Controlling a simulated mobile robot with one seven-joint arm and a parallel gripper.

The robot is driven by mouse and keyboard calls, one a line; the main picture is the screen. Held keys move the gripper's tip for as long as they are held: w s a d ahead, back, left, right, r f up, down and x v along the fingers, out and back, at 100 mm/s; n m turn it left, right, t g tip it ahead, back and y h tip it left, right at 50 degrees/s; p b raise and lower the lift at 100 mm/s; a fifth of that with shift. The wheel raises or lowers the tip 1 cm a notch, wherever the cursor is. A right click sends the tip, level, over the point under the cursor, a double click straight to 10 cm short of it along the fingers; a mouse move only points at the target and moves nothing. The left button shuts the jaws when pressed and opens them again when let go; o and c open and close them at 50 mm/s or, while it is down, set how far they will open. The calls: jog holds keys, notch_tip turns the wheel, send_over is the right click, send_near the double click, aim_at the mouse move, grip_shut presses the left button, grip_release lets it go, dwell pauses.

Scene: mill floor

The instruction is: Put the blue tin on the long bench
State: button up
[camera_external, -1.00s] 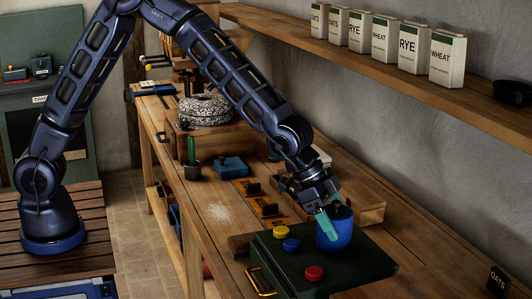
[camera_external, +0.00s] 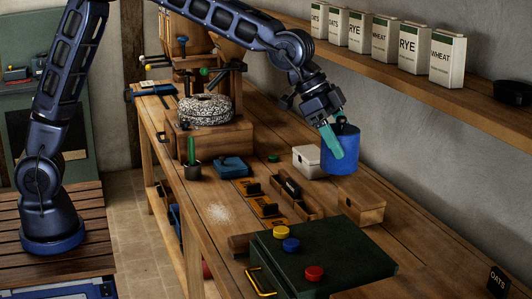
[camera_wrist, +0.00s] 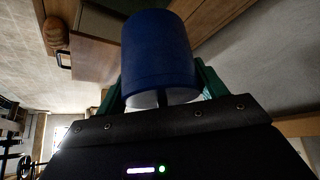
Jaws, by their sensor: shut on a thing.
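The blue tin (camera_external: 340,158) is a blue cylinder with a dark lid, held in the air above the long bench (camera_external: 385,230). My gripper (camera_external: 332,140) is shut on it, with teal fingers against its side. In the wrist view the blue tin (camera_wrist: 158,50) fills the upper middle, between the green fingers of my gripper (camera_wrist: 160,92). The tin hangs clear of the dark green box (camera_external: 340,245) on the bench, and looks roughly upright.
A white box (camera_external: 308,160) and a wooden box (camera_external: 355,205) stand on the bench. A millstone (camera_external: 205,109) sits further back. A shelf (camera_external: 440,85) with several labelled cartons runs above.

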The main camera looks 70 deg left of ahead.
jog(key=shift+r, duration=0.25)
jog(key=s+a+f+n+t+y, duration=0.1)
jog(key=a+f+n+y, duration=0.2)
jog(key=a, duration=0.5)
jog(key=s+a+f+n+y, duration=0.1)
jog(key=s+a+f+n, duration=0.1)
jog(key=a+n, duration=0.4)
jog(key=s+a+f+n+t+y, duration=0.1)
jog(key=a+f+n+y, duration=0.15)
jog(key=a, duration=0.65)
jog(key=s+a+f+n+g+y, duration=0.15)
jog(key=s+a+n, duration=0.4)
jog(key=a, duration=0.55)
jog(key=s+a+f+n+g+y, duration=0.1)
jog(key=s+a+n+g+y, duration=0.35)
jog(key=a, duration=0.65)
jog(key=shift+n+t+h, duration=0.75)
jog(key=shift+t+h, duration=0.05)
jog(key=shift+h, duration=0.05)
notch_tip(320, 180, down, 20)
jog(key=shift+r, duration=0.1)
jog(key=o, duration=1)
jog(key=shift+o, duration=0.2)
